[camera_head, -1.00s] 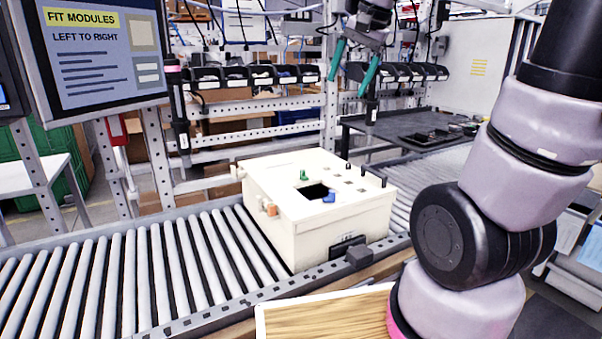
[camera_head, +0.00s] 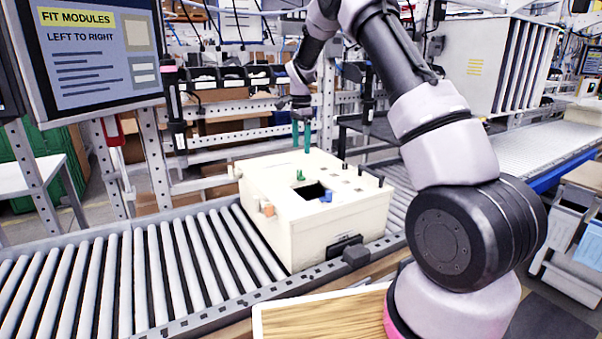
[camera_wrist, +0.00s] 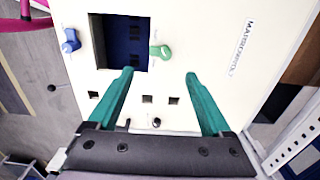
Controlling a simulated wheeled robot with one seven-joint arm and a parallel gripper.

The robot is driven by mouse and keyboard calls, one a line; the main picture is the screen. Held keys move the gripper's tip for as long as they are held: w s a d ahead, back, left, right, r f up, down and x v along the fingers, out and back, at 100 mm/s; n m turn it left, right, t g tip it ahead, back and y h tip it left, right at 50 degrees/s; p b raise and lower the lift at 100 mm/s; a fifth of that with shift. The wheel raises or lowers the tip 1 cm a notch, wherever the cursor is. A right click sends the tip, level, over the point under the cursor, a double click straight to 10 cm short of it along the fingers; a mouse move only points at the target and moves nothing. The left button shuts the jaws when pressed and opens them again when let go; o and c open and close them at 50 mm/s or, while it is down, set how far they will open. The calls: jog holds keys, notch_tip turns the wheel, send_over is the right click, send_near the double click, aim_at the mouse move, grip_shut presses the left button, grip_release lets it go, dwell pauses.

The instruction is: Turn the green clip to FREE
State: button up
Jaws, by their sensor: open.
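The green clip (camera_head: 300,175) is a small raised tab on top of the cream box (camera_head: 290,225), beside a dark square opening. It also shows in the wrist view (camera_wrist: 160,51), at the right edge of the opening. My gripper (camera_head: 301,150) is above the box, pointing down, with its two teal fingers apart and nothing between them. In the wrist view, the fingertips (camera_wrist: 160,72) are spread to either side below the clip, apart from it. I cannot read a FREE mark in these views.
A blue clip (camera_head: 327,196) sits at another edge of the opening (camera_head: 311,192). Black pegs (camera_head: 370,172) stand on the box's right edge. An orange part (camera_head: 268,209) is on its left side. The box rests on a roller conveyor (camera_head: 150,265) with bare rollers to the left.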

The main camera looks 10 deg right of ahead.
aim_at(301, 171)
notch_tip(301, 171, down, 11)
jog(key=shift+r, duration=0.1)
dwell(0.3)
grip_shut()
